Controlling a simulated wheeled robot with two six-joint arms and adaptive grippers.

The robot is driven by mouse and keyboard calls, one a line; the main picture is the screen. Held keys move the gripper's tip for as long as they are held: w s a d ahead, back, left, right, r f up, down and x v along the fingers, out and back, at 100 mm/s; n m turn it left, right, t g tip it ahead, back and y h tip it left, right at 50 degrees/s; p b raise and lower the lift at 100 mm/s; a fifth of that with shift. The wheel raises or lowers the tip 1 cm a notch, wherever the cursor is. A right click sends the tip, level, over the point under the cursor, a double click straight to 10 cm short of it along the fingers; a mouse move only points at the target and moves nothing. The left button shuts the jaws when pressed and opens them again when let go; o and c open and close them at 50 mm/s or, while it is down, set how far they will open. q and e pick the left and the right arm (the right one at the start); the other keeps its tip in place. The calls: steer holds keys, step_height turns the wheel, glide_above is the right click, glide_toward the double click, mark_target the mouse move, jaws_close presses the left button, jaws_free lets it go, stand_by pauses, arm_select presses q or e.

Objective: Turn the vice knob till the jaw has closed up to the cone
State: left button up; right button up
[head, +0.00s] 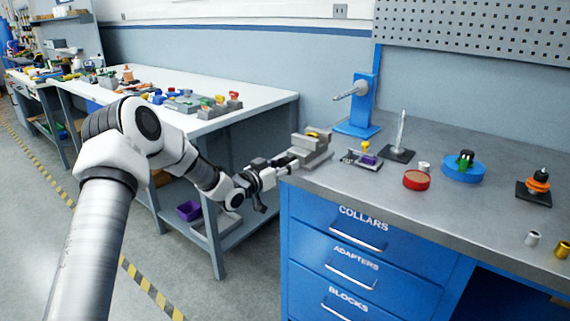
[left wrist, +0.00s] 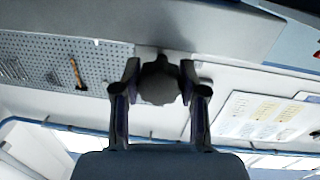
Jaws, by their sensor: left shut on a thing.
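The grey vice (head: 306,153) stands at the near left corner of the grey bench. A small yellow piece (head: 313,134), apparently the cone, shows at its top between the grey blocks. The gap between jaw and cone is too small to make out. My left gripper (head: 290,161) reaches the vice from the left, beyond the bench edge. In the left wrist view its two fingers (left wrist: 158,92) are closed on either side of a dark grey round knob (left wrist: 158,82). The knob is hidden by the fingers in the head view. My right gripper is not in view.
On the bench right of the vice are a small fixture (head: 362,157), a blue stand (head: 358,110), a metal spike on a base (head: 399,153), a red round container (head: 417,180) and a blue disc (head: 462,172). A white table (head: 250,103) with parts stands behind my left arm.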

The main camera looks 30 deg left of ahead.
arm_select(q)
steer(key=m+p, duration=0.1)
steer(key=m, duration=0.4)
steer(key=shift+m, duration=0.3)
stand_by(0.4)
steer(key=o, duration=1.2)
steer(key=shift+c, duration=0.2)
steer(key=shift+f, duration=0.1)
